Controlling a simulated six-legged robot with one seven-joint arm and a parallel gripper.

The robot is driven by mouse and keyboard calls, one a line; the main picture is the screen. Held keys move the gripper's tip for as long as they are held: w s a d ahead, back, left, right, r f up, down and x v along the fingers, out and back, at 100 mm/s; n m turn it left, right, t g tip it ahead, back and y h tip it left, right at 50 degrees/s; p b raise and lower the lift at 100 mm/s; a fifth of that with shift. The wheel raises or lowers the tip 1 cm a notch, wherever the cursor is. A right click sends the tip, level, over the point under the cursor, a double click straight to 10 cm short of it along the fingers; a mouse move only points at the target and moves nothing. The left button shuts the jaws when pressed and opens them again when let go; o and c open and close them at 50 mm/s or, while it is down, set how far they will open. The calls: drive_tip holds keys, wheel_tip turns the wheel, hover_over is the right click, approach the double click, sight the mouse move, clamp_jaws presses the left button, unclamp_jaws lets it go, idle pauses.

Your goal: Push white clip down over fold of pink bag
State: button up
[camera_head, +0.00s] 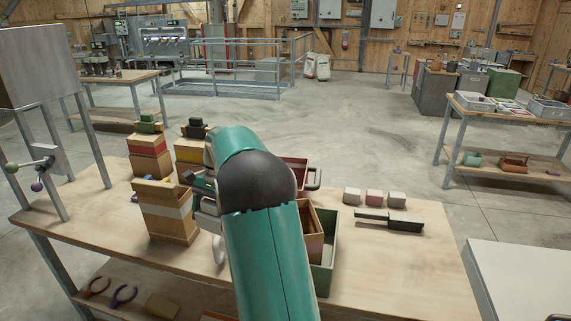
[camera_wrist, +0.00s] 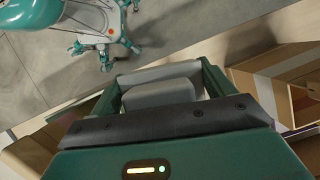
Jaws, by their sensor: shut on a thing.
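My gripper (camera_head: 203,188) is mostly hidden behind my teal arm in the head view, beside the upper right of a brown bag with a pale band (camera_head: 168,212). In the wrist view my gripper (camera_wrist: 160,88) is shut on a pale grey-white block (camera_wrist: 160,94), which looks like the white clip. A brown bag with a pale band (camera_wrist: 283,72) stands close at the right of that view. I cannot tell whether the clip touches any bag. No bag is clearly pink; the pale band's tint is hard to judge.
Behind stand a red-banded bag (camera_head: 148,158) with a green clip (camera_head: 148,122) and a yellow-banded bag (camera_head: 187,151) with a black clip (camera_head: 195,128). A green bin (camera_head: 326,262), small blocks (camera_head: 374,198) and a dark tool (camera_head: 390,219) lie right. The table's front right is clear.

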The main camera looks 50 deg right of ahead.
drive_tip(key=s+d+r+m+t+h, duration=0.1)
drive_tip(key=s+d+r+m+t, duration=0.3)
drive_tip(key=s+d+r+m, duration=0.7)
drive_tip(key=s+d+r, duration=0.3)
drive_tip(key=s+r, duration=0.1)
